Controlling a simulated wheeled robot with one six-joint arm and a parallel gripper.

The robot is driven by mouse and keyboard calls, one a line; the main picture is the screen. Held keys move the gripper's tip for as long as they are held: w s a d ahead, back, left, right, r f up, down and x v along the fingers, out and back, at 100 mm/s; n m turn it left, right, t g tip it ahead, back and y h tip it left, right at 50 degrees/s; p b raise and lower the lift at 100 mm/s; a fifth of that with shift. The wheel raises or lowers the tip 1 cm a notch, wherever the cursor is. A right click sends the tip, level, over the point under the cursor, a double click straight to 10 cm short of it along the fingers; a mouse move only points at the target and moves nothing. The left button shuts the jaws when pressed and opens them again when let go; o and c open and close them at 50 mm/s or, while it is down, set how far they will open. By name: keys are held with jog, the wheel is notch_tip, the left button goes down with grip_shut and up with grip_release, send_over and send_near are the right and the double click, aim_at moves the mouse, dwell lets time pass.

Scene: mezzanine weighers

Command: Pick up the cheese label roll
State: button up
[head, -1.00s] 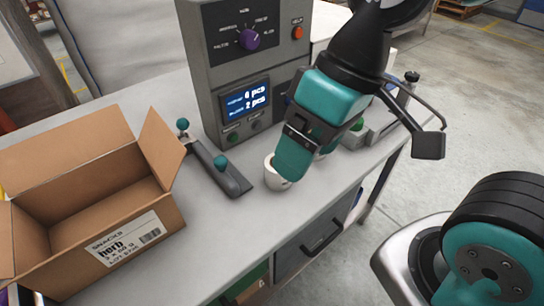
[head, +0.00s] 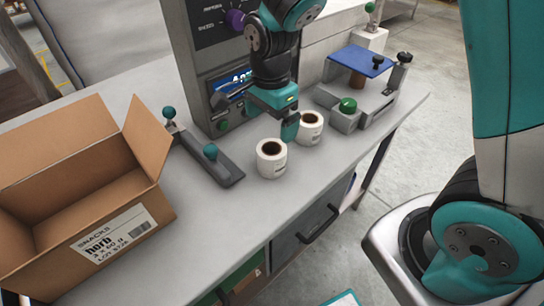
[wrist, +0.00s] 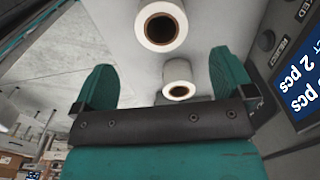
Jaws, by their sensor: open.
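Two white label rolls with dark cores stand upright on the grey bench in the head view: a nearer one (head: 271,162) and one farther right (head: 312,133). Their print is too small to read, so I cannot tell which is the cheese roll. My gripper (head: 277,122) is open and empty in front of the machine, close above and behind the rolls; one finger overlaps the farther roll's left edge in the picture. In the wrist view my open fingers (wrist: 163,60) frame one roll (wrist: 179,91) between them, while the other roll (wrist: 148,32) shows higher up.
An open cardboard box (head: 137,223) stands at the left. A dark bar with teal knobs (head: 222,170) lies between it and the rolls. The weigher machine (head: 180,50) rises behind. A grey fixture with a green button (head: 347,105) and blue plate (head: 361,60) stands right.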

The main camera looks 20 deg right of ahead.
aim_at(271, 140)
notch_tip(271, 140, down, 6)
jog(key=shift+f, duration=0.1)
jog(key=shift+w+d+f+p, duration=0.15)
jog(key=shift+f+p, duration=0.55)
jog(key=shift+f, duration=1.85)
jog(key=c, duration=1)
